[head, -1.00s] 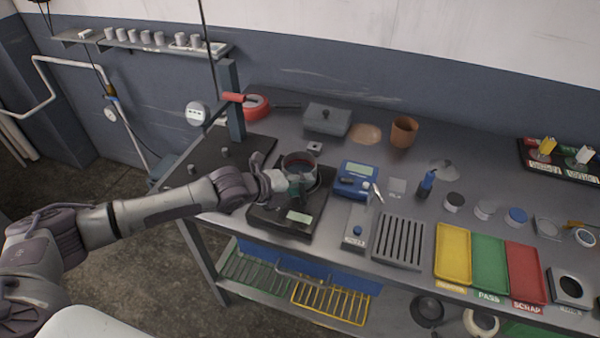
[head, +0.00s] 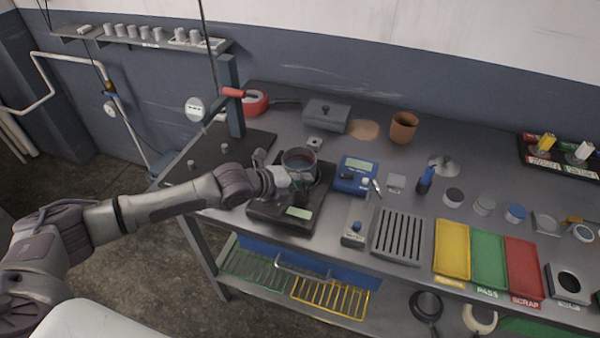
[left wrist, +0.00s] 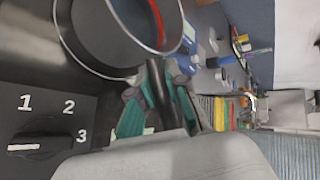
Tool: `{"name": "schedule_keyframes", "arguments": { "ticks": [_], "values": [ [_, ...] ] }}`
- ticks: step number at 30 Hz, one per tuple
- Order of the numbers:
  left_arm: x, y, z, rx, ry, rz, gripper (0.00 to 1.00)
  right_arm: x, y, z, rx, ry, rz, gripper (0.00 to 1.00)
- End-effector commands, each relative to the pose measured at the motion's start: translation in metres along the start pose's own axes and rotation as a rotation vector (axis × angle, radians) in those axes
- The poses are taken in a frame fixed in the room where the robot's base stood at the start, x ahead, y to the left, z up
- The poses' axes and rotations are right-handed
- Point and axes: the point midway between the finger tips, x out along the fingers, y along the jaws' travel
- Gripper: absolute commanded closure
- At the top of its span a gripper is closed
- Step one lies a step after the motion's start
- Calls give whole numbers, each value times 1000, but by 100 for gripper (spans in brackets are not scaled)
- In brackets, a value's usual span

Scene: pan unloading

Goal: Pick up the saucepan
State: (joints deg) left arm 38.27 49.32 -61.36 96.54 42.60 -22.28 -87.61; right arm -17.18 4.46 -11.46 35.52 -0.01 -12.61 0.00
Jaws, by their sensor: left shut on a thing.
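The saucepan (head: 299,162) is a round metal pan with dark contents. It is over the dark hotplate (head: 272,214) near the left end of the workbench. My left gripper (head: 293,183) is at its near side, shut on its handle. The left wrist view shows the pan (left wrist: 128,30) at the top, with a bright rim and a red arc inside. The dark handle (left wrist: 158,88) runs between the green finger pads. A hotplate dial (left wrist: 42,145) marked 1, 2, 3 is below. I cannot tell whether the pan touches the hotplate. My right gripper is not in view.
A blue meter (head: 357,176) stands close right of the pan. A lidded grey box (head: 327,115), a red pan (head: 255,103) and a brown cup (head: 403,127) are behind. A dark post (head: 232,95) rises at back left. Coloured trays (head: 453,250) line the front right.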

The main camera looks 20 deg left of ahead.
Motion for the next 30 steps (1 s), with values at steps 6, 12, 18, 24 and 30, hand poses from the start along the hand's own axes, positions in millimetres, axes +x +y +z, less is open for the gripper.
{"name": "schedule_keyframes", "arguments": {
  "ticks": [6, 12, 18, 24, 30],
  "values": [
    [-1, -3, 1, 2, -1, -3, 100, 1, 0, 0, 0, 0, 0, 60],
    [-11, -18, 6, 5, -4, -5, 100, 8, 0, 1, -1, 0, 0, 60],
    [-13, -56, -3, 4, 3, -11, 100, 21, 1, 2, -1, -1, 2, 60],
    [-1, -102, -24, 4, 2, -11, 100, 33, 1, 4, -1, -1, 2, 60],
    [8, -136, -40, 2, 0, -6, 100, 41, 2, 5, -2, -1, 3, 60]
  ]
}}
